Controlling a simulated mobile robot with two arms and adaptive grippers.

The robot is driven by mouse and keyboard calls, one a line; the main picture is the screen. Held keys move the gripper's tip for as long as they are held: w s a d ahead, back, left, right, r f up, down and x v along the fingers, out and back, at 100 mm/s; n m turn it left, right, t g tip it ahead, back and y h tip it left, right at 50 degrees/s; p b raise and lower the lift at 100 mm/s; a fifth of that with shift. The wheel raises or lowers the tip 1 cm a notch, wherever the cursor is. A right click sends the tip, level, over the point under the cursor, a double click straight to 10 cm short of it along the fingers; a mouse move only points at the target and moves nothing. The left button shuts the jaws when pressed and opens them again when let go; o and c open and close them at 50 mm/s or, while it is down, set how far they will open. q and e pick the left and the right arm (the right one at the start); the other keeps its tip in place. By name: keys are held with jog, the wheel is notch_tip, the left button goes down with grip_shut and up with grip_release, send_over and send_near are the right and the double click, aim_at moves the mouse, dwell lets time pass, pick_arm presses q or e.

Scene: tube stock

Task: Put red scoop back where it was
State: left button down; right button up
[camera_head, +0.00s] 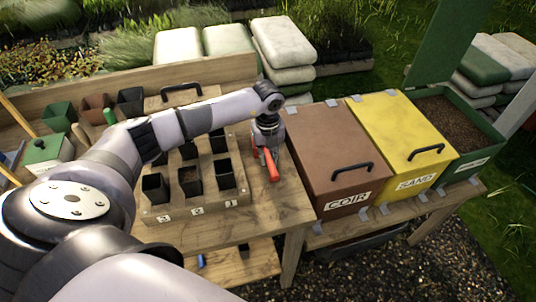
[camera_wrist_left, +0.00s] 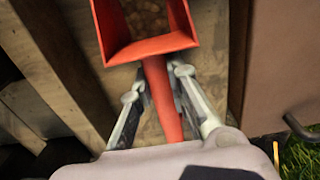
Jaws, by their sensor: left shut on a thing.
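The red scoop (camera_head: 271,166) shows in the head view at the right end of the wooden table, beside the brown COIR bin. In the left wrist view the scoop (camera_wrist_left: 150,47) points away from me, with its tray at the top and its handle running down between the fingers. My left gripper (camera_head: 264,150) is shut on the scoop's handle; its fingers also show in the left wrist view (camera_wrist_left: 158,82). Some brown specks or texture show inside the scoop tray; I cannot tell what they are. Whether the scoop touches the tabletop is unclear. My right gripper is not in view.
A wooden rack (camera_head: 195,205) with several black pots stands left of the scoop. The brown COIR bin (camera_head: 325,150) and yellow SAND bin (camera_head: 405,135) are closed; the green bin (camera_head: 478,160) at the right is open with dark soil. Bare tabletop (camera_head: 285,205) lies in front of the scoop.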

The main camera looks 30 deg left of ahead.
aim_at(268, 154)
pick_arm(q)
jog(key=c, duration=1.5)
grip_release()
jog(key=shift+f, duration=0.1)
jog(key=shift+c, duration=0.2)
jog(key=shift+r, duration=0.3)
notch_tip(268, 154, up, 10)
jog(key=b, duration=0.3)
jog(key=shift+r, duration=0.2)
jog(key=shift+r+b, duration=0.3)
jog(key=shift+r, duration=0.4)
